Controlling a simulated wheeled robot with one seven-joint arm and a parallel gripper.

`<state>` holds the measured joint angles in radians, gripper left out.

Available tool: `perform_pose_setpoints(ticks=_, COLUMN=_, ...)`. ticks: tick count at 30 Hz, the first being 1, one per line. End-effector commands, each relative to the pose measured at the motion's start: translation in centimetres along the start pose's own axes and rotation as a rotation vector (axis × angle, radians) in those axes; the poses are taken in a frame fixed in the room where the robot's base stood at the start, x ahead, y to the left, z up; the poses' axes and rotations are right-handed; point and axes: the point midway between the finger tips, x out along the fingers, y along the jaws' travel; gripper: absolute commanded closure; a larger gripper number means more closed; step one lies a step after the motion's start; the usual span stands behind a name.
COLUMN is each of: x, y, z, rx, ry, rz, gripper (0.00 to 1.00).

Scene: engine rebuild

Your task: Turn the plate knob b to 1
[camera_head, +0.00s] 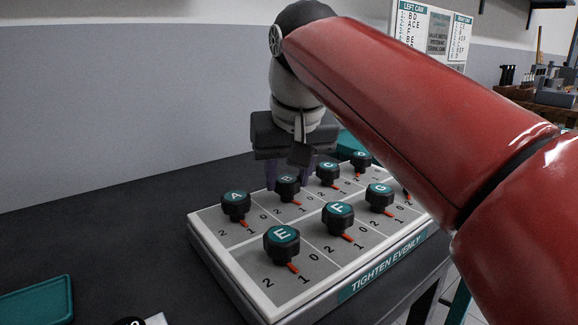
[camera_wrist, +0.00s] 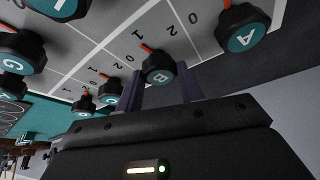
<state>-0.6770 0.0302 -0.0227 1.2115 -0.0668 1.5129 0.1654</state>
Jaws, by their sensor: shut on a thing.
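Plate knob b is a black lobed knob with a teal cap marked B (camera_head: 287,187), in the back row of the plate between A and C. In the wrist view knob B (camera_wrist: 160,68) sits between my two purple fingers. My gripper (camera_head: 288,174) comes down from above and is shut on this knob, one finger on each side; it also shows in the wrist view (camera_wrist: 160,90). The knob's orange pointer (camera_wrist: 146,48) points at about the printed 1. The finger tips are partly hidden behind the knob in the head view.
The light grey plate (camera_head: 232,262) carries several similar knobs, with A (camera_head: 235,205) and C (camera_head: 328,172) beside B and F (camera_head: 338,216) in front. A teal tray (camera_head: 36,303) lies at lower left. The dark bench left of the plate is mostly clear.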

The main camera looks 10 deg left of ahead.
Motion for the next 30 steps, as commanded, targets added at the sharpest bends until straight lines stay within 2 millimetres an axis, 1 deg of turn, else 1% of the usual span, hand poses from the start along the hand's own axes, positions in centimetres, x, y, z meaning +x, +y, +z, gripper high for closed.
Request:
perform_pose_setpoints(ticks=6, x=-0.08, y=-0.1, z=-0.03, rx=0.11, ry=0.001, rz=0.045, gripper=0.85)
perform_pose_setpoints(ticks=12, x=-0.06, y=-0.13, z=-0.03, rx=0.168, ry=0.001, rz=0.068, gripper=0.85)
perform_pose_setpoints(ticks=28, x=-0.06, y=-0.15, z=-0.03, rx=0.19, ry=0.002, rz=0.077, gripper=0.85)
perform_pose_setpoints(ticks=29, x=-0.06, y=-0.14, z=-0.03, rx=0.19, ry=0.001, rz=0.077, gripper=0.61)
perform_pose_setpoints(ticks=30, x=-0.06, y=-0.15, z=-0.03, rx=0.19, ry=0.001, rz=0.077, gripper=0.56)
